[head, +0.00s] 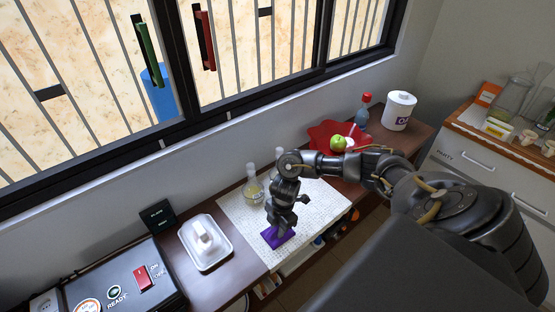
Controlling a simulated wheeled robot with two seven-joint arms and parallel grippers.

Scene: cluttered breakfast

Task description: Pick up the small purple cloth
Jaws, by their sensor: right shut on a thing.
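The small purple cloth (270,239) lies at the front left part of a white mat (322,208) on the brown counter. My right gripper (279,231) points down over the cloth, with its fingertips at it and shut on it. The gripper hides part of the cloth. I cannot tell whether the cloth is lifted off the mat. My left gripper does not show.
Glass flasks (253,187) stand close behind my right gripper. A white tray (206,257) with a white item and a black box with a red switch (142,278) are to the left. A red cloth (322,132) with a green apple (338,142), a bottle (362,114) and a white canister (399,111) are at the back right.

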